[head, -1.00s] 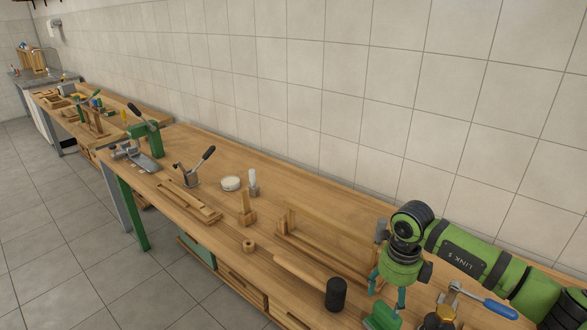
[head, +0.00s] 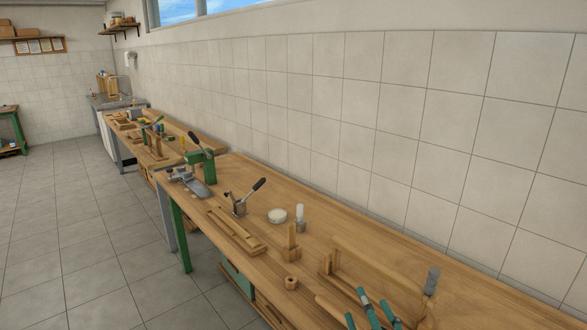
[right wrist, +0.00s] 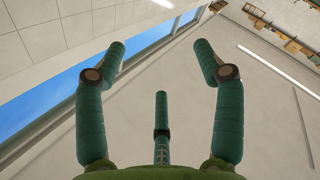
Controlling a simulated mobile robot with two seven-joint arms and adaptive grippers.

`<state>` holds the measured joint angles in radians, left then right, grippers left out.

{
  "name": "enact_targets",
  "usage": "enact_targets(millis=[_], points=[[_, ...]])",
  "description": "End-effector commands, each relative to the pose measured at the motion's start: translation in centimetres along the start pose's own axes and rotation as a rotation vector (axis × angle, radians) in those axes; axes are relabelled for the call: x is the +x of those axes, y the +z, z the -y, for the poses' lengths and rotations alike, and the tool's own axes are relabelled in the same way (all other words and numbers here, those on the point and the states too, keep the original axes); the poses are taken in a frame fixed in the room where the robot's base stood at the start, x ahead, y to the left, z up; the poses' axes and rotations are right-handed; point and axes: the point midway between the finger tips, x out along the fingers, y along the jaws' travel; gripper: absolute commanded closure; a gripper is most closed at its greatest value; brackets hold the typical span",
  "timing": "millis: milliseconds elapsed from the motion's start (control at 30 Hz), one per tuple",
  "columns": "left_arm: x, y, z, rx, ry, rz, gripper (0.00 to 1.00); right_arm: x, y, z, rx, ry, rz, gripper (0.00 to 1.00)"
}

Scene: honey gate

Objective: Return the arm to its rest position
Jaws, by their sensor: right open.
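My right gripper (head: 366,303) shows only by its teal fingers at the bottom edge of the head view, in front of the wooden workbench (head: 340,220). The rest of that arm is out of the picture. In the right wrist view the same gripper (right wrist: 160,48) has its fingers spread wide with nothing between them. That view looks up past the fingers at the ceiling, a window and a wall with shelves. My left gripper is in neither view.
The floor (head: 80,240) at left is clear.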

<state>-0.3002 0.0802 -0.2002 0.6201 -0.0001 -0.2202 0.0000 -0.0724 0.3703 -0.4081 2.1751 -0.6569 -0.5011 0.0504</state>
Motion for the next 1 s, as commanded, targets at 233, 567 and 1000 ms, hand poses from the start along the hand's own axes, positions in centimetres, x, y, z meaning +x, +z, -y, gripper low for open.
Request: enact_targets(millis=[233,567,1000], points=[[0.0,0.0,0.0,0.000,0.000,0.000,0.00,-10.9,11.9,6.4,0.414,-0.197,0.679,0.31],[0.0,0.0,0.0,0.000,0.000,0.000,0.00,-22.8,14.4,12.0,0.627,-0.438,1.109,0.31],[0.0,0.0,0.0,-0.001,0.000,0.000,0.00,-26.7,18.7,18.9,0.680,-0.563,1.279,0.31]])
